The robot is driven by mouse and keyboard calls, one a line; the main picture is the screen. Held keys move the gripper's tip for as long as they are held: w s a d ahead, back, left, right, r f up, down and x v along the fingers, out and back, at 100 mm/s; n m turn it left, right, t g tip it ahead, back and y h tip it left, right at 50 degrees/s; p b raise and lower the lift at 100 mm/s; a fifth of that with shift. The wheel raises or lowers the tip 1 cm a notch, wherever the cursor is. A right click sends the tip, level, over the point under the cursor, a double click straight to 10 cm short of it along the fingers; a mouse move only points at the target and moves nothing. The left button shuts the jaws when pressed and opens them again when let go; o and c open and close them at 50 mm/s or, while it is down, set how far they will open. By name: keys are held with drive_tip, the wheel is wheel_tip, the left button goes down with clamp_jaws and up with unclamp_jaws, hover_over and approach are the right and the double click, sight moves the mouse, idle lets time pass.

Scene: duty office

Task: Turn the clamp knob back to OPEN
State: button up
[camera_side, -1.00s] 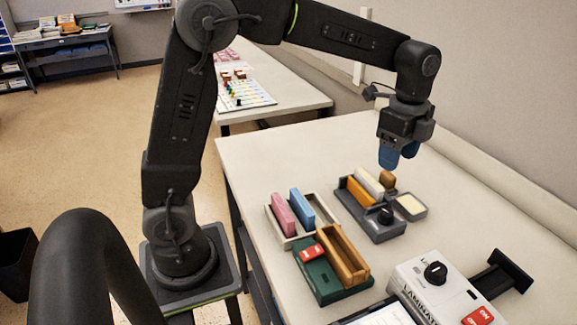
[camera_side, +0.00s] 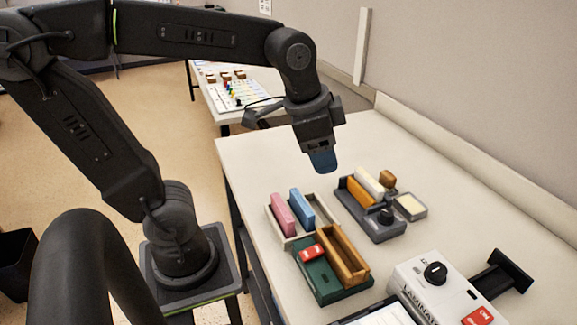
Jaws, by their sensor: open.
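A small black knob (camera_side: 386,215) sits on the front end of a dark grey holder (camera_side: 366,222) on the table. This looks like the clamp knob; its pointer and any OPEN marking are too small to read. The holder carries an orange block (camera_side: 361,191) and a cream block (camera_side: 369,181). My gripper (camera_side: 323,162) hangs above the table, behind and to the left of the holder, with blue fingertips pointing down. It is open and apart from the knob, with nothing seen between the fingers.
A white laminator (camera_side: 408,272) with its own black knob (camera_side: 435,271) stands at front right. A light tray (camera_side: 291,241) holds pink and blue blocks. A green base (camera_side: 318,281) carries a wooden trough (camera_side: 341,256). A small wooden block (camera_side: 388,179) stands behind a pad (camera_side: 411,206).

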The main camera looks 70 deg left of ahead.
drive_tip(key=s+f+n+t, duration=0.1)
drive_tip(key=s+f+n, duration=0.1)
drive_tip(key=s+n, duration=0.2)
drive_tip(key=shift+s+a+f+n+t, duration=0.2)
drive_tip(key=shift+s+f+n+t, duration=0.1)
drive_tip(key=shift+s, duration=0.7)
drive_tip(key=shift+c, duration=0.2)
drive_tip(key=shift+c, duration=1.3)
drive_tip(key=m+g, duration=0.6)
drive_tip(key=m, duration=0.8)
hover_over(387, 212)
wheel_tip(387, 212, down, 2)
wheel_tip(387, 212, down, 14)
drive_tip(key=shift+r, duration=0.15)
drive_tip(key=shift+c, duration=0.3)
